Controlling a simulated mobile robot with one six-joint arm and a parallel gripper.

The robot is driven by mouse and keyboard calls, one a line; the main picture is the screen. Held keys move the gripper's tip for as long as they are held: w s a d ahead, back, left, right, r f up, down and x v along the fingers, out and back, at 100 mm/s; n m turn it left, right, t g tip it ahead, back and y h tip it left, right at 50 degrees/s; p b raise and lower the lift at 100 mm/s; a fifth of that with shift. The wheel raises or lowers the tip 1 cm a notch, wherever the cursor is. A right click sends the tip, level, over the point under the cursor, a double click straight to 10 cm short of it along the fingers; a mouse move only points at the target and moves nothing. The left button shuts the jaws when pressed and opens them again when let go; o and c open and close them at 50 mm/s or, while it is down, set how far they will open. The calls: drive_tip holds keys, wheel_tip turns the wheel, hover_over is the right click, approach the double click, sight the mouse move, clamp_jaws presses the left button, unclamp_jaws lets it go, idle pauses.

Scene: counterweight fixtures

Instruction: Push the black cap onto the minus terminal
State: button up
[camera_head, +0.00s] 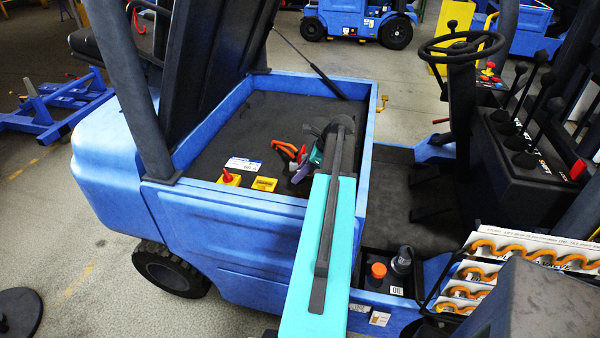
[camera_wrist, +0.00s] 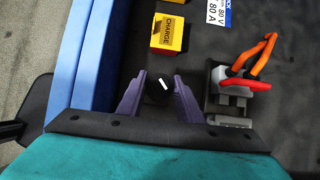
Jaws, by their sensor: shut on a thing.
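The black cap (camera_wrist: 158,91), round with a white dash on top, sits between the two purple fingers of my gripper (camera_wrist: 160,84) in the wrist view. The fingers are shut on it. In the head view my gripper (camera_head: 304,171) is low in the blue truck's open battery bay, partly hidden by my turquoise arm, and the cap cannot be made out. The minus terminal is not visible in either view. I cannot tell whether the cap touches a terminal or hangs above it.
A yellow CHARGE block (camera_wrist: 167,34) lies just beyond the cap. The blue bay wall (camera_wrist: 85,50) is on the left. A red knob (camera_head: 228,177) stands farther along.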

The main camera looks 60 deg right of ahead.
drive_tip(key=b, duration=0.3)
hover_over(300, 192)
drive_tip(key=shift+a+f, duration=0.1)
drive_tip(key=shift+f, duration=2.2)
drive_tip(key=shift+p, duration=0.5)
drive_tip(key=shift+f+b, duration=0.35)
drive_tip(key=shift+f, duration=1.8)
idle(1.3)
drive_tip(key=o, duration=0.8)
drive_tip(key=shift+s+r, duration=0.1)
drive_tip(key=b+v, duration=0.3)
drive_tip(key=v, duration=1)
drive_tip(key=shift+r, duration=0.25)
